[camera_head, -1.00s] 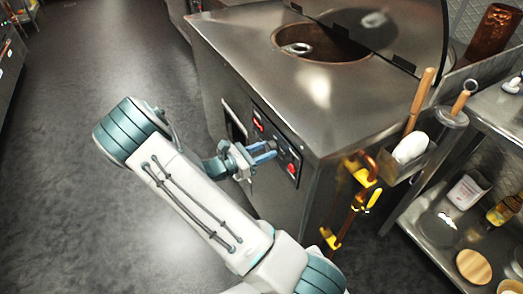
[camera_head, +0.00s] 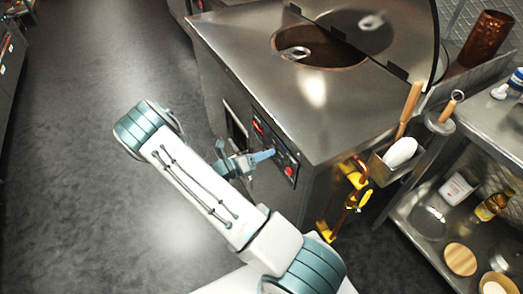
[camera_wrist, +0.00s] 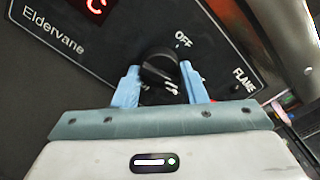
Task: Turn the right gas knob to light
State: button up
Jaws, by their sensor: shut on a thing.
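The black gas knob (camera_wrist: 160,66) is on the dark control panel (camera_wrist: 85,58) of the steel tandoor, near the printed "OFF" label; a "FLAME" label stands further right. My gripper (camera_wrist: 160,88) is shut on the knob, with one blue finger on each side of it. The fingers hide part of the knob and panel. In the head view my gripper (camera_head: 268,155) reaches the tandoor's front panel (camera_head: 287,157), and the knob itself is hidden there.
A red display (camera_wrist: 96,6) is left of the knob. A yellow-handled gas pipe (camera_head: 354,178) runs at the tandoor's right corner. A steel shelf (camera_head: 405,225) with bottles and jars stands on the right. The floor at left is clear.

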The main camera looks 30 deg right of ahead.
jog(key=shift+s+d+n+p, duration=0.2)
jog(key=shift+n+p, duration=0.3)
jog(key=shift+n, duration=0.6)
jog(key=o, duration=1)
jog(key=shift+d, duration=0.2)
jog(key=a+b, duration=0.1)
jog(key=a, duration=1.3)
jog(key=shift+b, duration=0.3)
jog(key=shift+s+a, duration=0.1)
